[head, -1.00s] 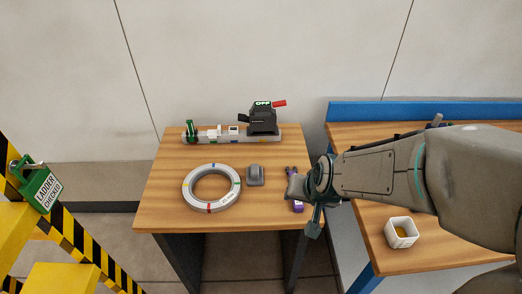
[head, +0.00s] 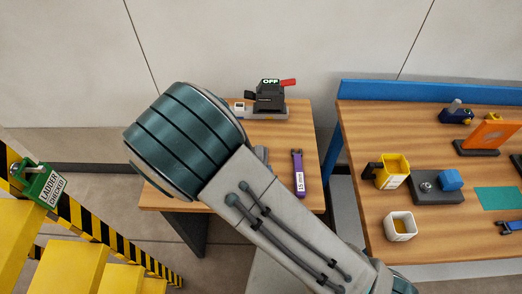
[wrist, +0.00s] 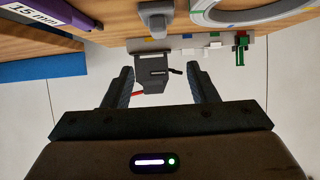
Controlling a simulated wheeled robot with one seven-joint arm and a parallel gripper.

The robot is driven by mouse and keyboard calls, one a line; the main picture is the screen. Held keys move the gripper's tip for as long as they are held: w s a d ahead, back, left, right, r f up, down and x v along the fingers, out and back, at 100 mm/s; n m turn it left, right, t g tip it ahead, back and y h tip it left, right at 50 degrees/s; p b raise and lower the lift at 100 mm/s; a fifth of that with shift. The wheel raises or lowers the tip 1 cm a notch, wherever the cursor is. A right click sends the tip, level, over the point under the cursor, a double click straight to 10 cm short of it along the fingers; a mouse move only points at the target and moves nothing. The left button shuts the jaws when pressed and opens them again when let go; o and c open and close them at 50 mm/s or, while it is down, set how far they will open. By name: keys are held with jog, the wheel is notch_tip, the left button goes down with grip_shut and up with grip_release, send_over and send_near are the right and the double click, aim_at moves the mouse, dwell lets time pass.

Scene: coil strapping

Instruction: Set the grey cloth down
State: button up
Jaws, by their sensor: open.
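A small grey item lies on the left wooden table (head: 316,170). In the head view only its edge (head: 263,154) shows past my arm; it also shows at the top of the wrist view (wrist: 155,15). It may be the grey cloth, but I cannot tell from its look. My gripper (wrist: 160,70) is open in the wrist view, with nothing held between its fingers. The grey item is apart from the fingertips. In the head view my arm hides the gripper.
A black "OFF" switch unit (head: 268,97) with a red handle stands at the table's back. A purple "15 mm" tool (head: 298,174) lies right of my arm. The ring (wrist: 240,12) is hidden in the head view. A yellow cup (head: 393,172) and white cup (head: 400,226) stand on the right bench.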

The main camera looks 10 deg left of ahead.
jog(key=b+x, duration=0.8)
jog(key=b, duration=0.3)
jog(key=shift+w+a+f, duration=0.1)
jog(key=shift+w+f, duration=0.05)
jog(key=shift+f, duration=0.05)
jog(key=b+x, duration=0.1)
jog(key=x, duration=0.1)
jog(key=b+x, duration=0.2)
jog(key=shift+w+f, duration=0.2)
jog(key=shift+f, duration=0.25)
jog(key=shift+w, duration=0.25)
jog(key=shift+c, duration=0.3)
grip_shut()
